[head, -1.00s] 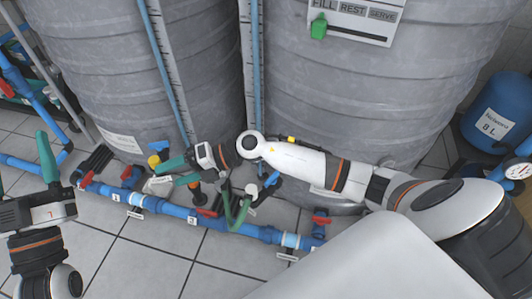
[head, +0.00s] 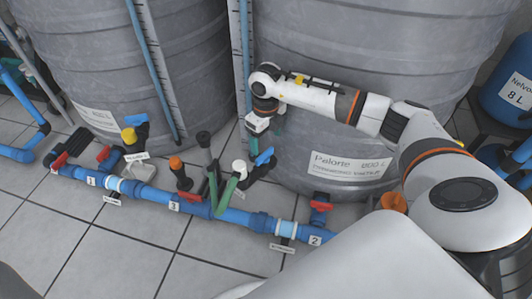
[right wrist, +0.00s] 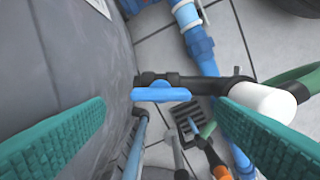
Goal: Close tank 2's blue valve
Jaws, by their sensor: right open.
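The blue valve's lever handle (head: 264,157) is on a dark fitting low in front of the right-hand tank (head: 345,130). In the right wrist view, the blue handle (right wrist: 160,94) lies roughly along the dark pipe, with a white cap (right wrist: 262,102) at the pipe's right end. My right gripper (head: 266,137) is just above the handle, pointing down. In the wrist view, its teal fingers (right wrist: 160,112) are open and empty, one on each side of the handle in the picture. I cannot tell whether they reach its depth. My left gripper is out of view.
A green hose (head: 228,192) hangs by the white cap. Orange-topped (head: 176,163) and yellow-topped (head: 129,135) valves stand to the left. Blue pipe (head: 230,213) with red-handled valves (head: 319,206) runs along the floor. Tiled floor (head: 130,255) in front is clear.

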